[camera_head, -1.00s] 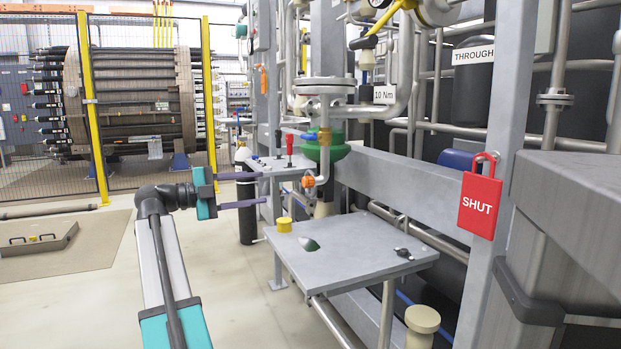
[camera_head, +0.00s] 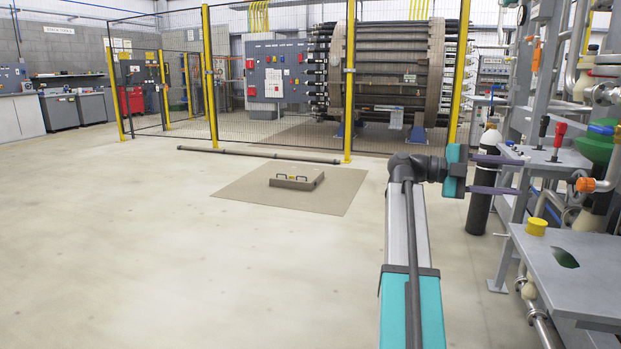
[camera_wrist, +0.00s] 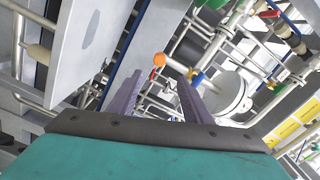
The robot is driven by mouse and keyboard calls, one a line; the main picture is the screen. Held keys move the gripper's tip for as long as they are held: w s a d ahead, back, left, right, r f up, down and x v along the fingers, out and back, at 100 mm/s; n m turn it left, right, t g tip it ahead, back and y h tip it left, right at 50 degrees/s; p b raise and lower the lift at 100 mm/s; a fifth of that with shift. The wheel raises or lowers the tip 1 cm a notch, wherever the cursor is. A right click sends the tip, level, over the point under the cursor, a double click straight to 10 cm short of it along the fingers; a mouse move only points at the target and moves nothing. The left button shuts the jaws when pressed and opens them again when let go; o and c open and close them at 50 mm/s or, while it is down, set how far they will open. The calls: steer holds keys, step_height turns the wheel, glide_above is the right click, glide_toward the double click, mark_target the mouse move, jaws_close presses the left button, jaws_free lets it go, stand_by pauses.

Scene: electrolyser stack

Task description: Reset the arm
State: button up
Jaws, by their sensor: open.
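My gripper (camera_head: 500,175) is at the right of the head view, at the end of my outstretched arm. Its two purple fingers are apart and point right, with nothing between them. In the wrist view my gripper (camera_wrist: 160,92) shows the same two fingers spread, with an orange knob (camera_wrist: 159,59) visible beyond the gap. The fingers appear in front of the black gas cylinder (camera_head: 483,190) in the head view. I cannot tell whether they touch anything there.
A grey bench (camera_head: 590,275) with a yellow cap (camera_head: 537,227) stands at the right, near pipework. A low box (camera_head: 297,179) lies on a mat (camera_head: 240,195). A mesh fence with yellow posts (camera_head: 209,75) stands behind. The floor (camera_head: 170,270) at left is clear.

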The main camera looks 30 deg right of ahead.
steer(key=w+a+f+n+t+h+p, duration=0.1)
steer(key=w+a+f+n+t+p, duration=0.15)
steer(key=w+p, duration=0.45)
steer(key=w+a+f+n+t+h+p, duration=0.1)
steer(key=w+a+f+n+h+p, duration=0.2)
steer(key=w+p, duration=0.45)
steer(key=w+a+f+n+t+y+p, duration=0.1)
steer(key=w+a+f+n+t+p, duration=0.1)
steer(key=w+a+f+n+p, duration=0.45)
steer(key=w+a+f+n+t+y+p, duration=0.1)
steer(key=a+f+n+t+p, duration=0.25)
steer(key=a+f, duration=0.7)
steer(key=s+a+f+n+y+p, duration=0.2)
steer(key=s+a+f+n+p, duration=0.25)
steer(key=a+f, duration=0.35)
steer(key=s+a+f+n+y+p, duration=0.2)
steer(key=s+a+f+n+p, duration=0.25)
steer(key=a+f, duration=0.3)
steer(key=s+a+f+n+y+p, duration=0.3)
steer(key=s+a+n, duration=0.5)
steer(key=a, duration=0.3)
steer(key=s+a+f+n+y+p, duration=0.3)
steer(key=s+a+f+n+y, duration=0.3)
steer(key=a, duration=0.5)
steer(key=s+n, duration=0.2)
steer(key=n, duration=0.1)
steer(key=shift+s+a+f, duration=0.2)
steer(key=shift+s+a, duration=0.15)
